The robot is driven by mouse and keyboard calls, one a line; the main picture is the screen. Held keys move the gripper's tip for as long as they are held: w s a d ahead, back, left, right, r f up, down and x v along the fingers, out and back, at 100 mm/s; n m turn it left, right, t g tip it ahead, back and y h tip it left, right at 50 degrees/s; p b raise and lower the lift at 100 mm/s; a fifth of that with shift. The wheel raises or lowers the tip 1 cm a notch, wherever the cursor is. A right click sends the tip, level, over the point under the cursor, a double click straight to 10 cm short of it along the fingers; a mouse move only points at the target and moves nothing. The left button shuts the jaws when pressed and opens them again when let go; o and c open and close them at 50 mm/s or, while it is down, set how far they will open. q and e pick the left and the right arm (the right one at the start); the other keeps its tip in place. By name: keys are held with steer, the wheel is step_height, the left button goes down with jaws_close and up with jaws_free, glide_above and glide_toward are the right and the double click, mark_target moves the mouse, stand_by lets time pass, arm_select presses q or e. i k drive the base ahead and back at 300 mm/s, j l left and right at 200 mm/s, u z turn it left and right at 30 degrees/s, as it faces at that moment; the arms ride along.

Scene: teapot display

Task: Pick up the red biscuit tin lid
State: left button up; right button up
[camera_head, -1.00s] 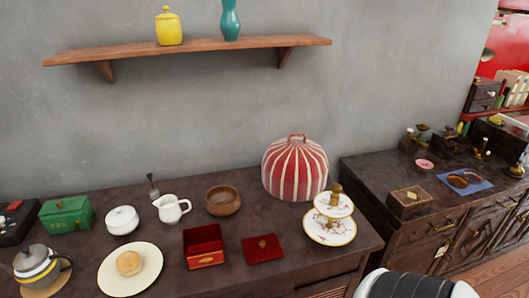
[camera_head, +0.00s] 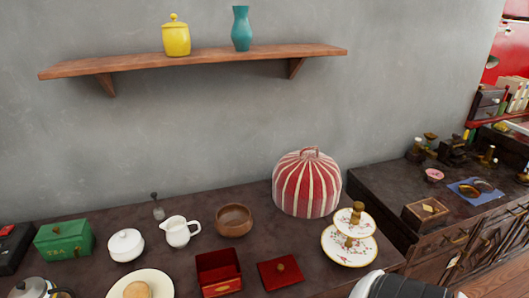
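A white and black part of my own arm shows at the bottom edge, right of the lid. No gripper fingers show in the head view.
A two-tier cake stand (camera_head: 349,245) and a red-striped tea cosy (camera_head: 307,184) stand right of and behind the lid. A wooden bowl (camera_head: 234,220), white jug (camera_head: 179,232), white pot (camera_head: 126,245) and green tea tin (camera_head: 64,240) stand to the left. A shelf (camera_head: 200,61) hangs above.

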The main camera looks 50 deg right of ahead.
mark_target(284, 270)
steer(key=i+z, duration=0.2)
steer(key=z, duration=1.1)
